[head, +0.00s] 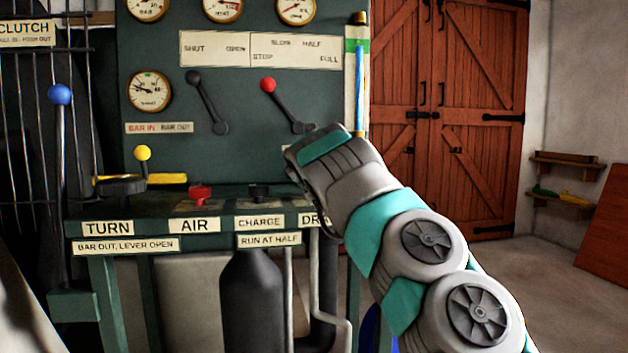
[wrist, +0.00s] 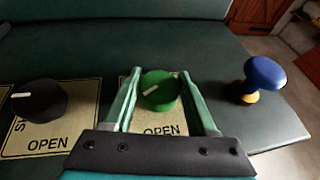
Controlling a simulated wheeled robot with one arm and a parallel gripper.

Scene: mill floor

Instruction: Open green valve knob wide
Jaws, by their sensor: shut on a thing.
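The green valve knob (wrist: 160,97) shows in the wrist view on a cream plate (wrist: 172,131) whose visible word is OPEN. A short pale mark lies slanted on the knob's top. My gripper (wrist: 159,76) has one teal finger on each side of the knob and is shut on it. The rest of the plate is partly covered by my gripper. In the head view my wrist is over the right end of the console, beside a partly covered label starting DR (head: 313,220). The green knob and my fingertips are hidden there.
A black knob (wrist: 38,100) on its own OPEN plate sits left of my gripper. A blue-topped knob (wrist: 264,76) stands to the right. The head view shows a red AIR knob (head: 200,194), a black CHARGE knob (head: 259,192) and a red-tipped lever (head: 284,103) close by.

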